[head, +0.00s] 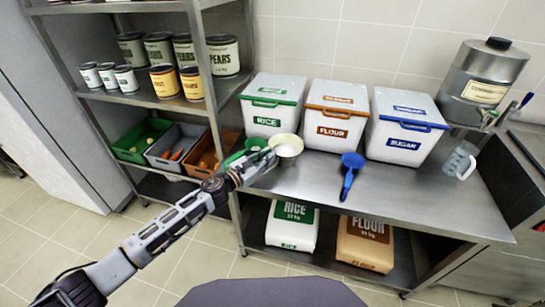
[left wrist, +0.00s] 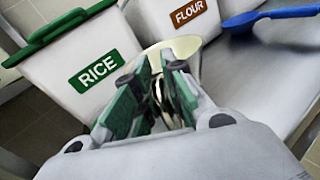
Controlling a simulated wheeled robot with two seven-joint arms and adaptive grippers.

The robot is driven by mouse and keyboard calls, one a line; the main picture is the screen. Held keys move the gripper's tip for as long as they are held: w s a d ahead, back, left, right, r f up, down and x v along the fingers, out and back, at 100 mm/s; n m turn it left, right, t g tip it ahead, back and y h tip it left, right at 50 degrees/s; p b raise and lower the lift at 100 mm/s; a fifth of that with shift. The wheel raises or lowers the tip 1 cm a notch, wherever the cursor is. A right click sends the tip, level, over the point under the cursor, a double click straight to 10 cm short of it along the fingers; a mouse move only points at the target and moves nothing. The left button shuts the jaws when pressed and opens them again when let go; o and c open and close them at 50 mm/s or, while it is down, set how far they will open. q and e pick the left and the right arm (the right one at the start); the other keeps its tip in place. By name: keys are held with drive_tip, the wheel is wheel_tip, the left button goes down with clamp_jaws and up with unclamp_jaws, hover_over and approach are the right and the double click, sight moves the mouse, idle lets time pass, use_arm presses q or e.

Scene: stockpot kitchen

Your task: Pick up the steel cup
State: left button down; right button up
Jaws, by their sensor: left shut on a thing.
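The steel cup (head: 288,147) is at the front of the steel counter, before the rice and flour bins. Its round opening looks pale cream inside. My left gripper (head: 270,158) reaches in from the left and is shut on the cup's near left side. In the left wrist view the cup (left wrist: 188,48) shows beyond and between the green-padded fingers (left wrist: 160,95), with a shiny strip between them. I cannot tell whether its base touches the counter. My right gripper is not in view.
Rice (head: 270,105), flour (head: 335,115) and sugar (head: 405,127) bins stand behind. A blue scoop (head: 350,172) lies to the right, and a green scoop (head: 233,159) lies left of the gripper. A clear jug (head: 460,160) stands far right. The front right counter is clear.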

use_arm(q)
drive_tip(key=shift+r, duration=0.65)
wheel_tip(320, 180, up, 17)
drive_tip(key=p, duration=0.6)
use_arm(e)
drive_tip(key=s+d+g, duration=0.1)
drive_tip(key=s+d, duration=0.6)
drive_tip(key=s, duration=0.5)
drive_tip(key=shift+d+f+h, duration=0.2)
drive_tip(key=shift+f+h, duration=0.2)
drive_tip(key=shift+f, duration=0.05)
use_arm(q)
drive_tip(key=shift+f, duration=0.1)
drive_tip(key=shift+a, duration=0.1)
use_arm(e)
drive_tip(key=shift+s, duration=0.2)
